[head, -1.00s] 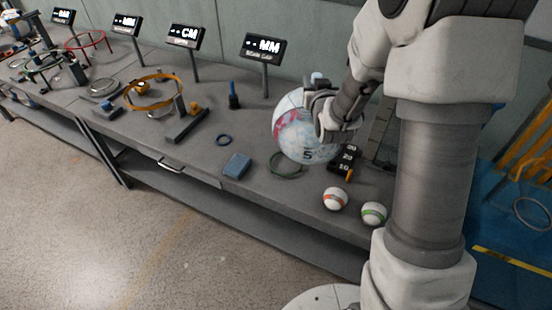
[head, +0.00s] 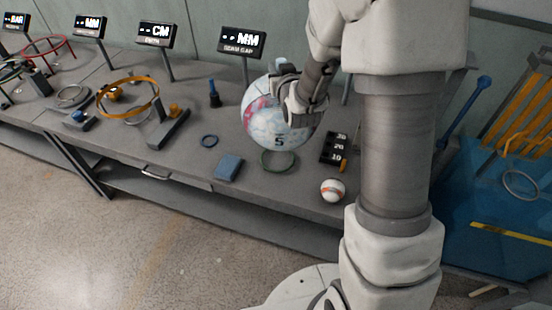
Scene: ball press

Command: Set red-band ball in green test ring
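My gripper (head: 294,97) is at the upper right of a large white and pale-blue ball (head: 267,125) with pink-red marks and a dark 5, and appears shut on it. Part of its grip is hidden by the wrist. A small white ball (head: 333,190) with an orange-red band rests near the bench's front edge; I cannot tell for sure which ball the task names. A thin green ring (head: 291,170) lies on the bench under the large ball, its far side hidden. The large ball appears held above it; the exact gap is unclear.
A blue block (head: 229,168), a small blue ring (head: 209,141) and a dark number plate (head: 334,149) lie close by. A display on a post (head: 242,42) stands behind. An orange ring (head: 128,113) is farther left. My arm hides the bench's right end.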

